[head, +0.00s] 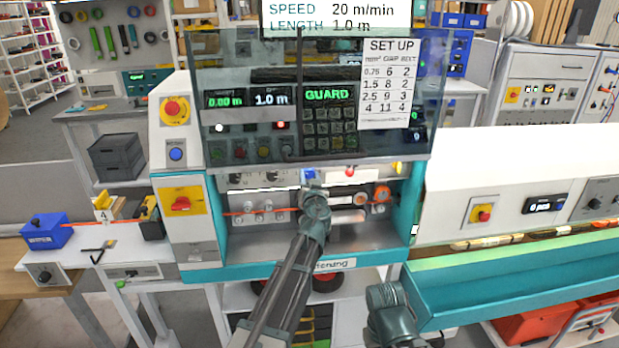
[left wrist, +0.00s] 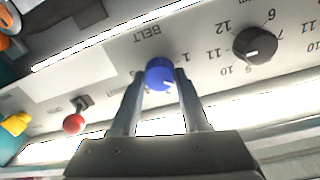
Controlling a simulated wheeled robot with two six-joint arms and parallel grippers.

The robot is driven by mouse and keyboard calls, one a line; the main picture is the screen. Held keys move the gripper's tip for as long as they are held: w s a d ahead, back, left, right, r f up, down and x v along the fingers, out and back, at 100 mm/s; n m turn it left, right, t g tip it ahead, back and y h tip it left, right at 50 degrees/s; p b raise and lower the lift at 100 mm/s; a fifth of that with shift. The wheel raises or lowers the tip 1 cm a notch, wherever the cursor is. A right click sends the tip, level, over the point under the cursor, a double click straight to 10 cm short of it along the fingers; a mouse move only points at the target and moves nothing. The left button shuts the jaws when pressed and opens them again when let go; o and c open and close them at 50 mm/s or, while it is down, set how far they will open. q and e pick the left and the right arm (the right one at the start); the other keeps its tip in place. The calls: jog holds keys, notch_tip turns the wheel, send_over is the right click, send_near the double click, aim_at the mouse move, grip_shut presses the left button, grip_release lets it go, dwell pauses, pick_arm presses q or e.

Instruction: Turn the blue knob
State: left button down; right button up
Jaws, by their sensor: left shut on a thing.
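The blue knob (left wrist: 160,74) sits on a pale panel under the word BELT in the left wrist view. My left gripper (left wrist: 160,90) has one finger on each side of it and is shut on the knob. In the head view the blue knob (head: 309,174) shows just above my left gripper (head: 313,190), partly hidden by it. The second arm part (head: 388,305) at the bottom right of the head view is mine, and its gripper fingers do not show.
A black knob (left wrist: 255,45) with a number scale is beside the blue knob. A red-balled lever (left wrist: 74,123) is on its other side. A teal trough (head: 500,280) stands at the right.

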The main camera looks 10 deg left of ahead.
pick_arm(q)
jog(key=shift+m, duration=0.3)
jog(key=m, duration=0.4)
jog(key=shift+m, duration=0.4)
jog(key=m, duration=0.4)
jog(key=shift+d+p, duration=0.1)
jog(key=shift+p, duration=0.25)
jog(key=m, duration=0.5)
jog(key=shift+m+g+y, duration=0.3)
jog(key=shift+m, duration=2.1)
jog(key=shift+c, duration=1.9)
grip_release()
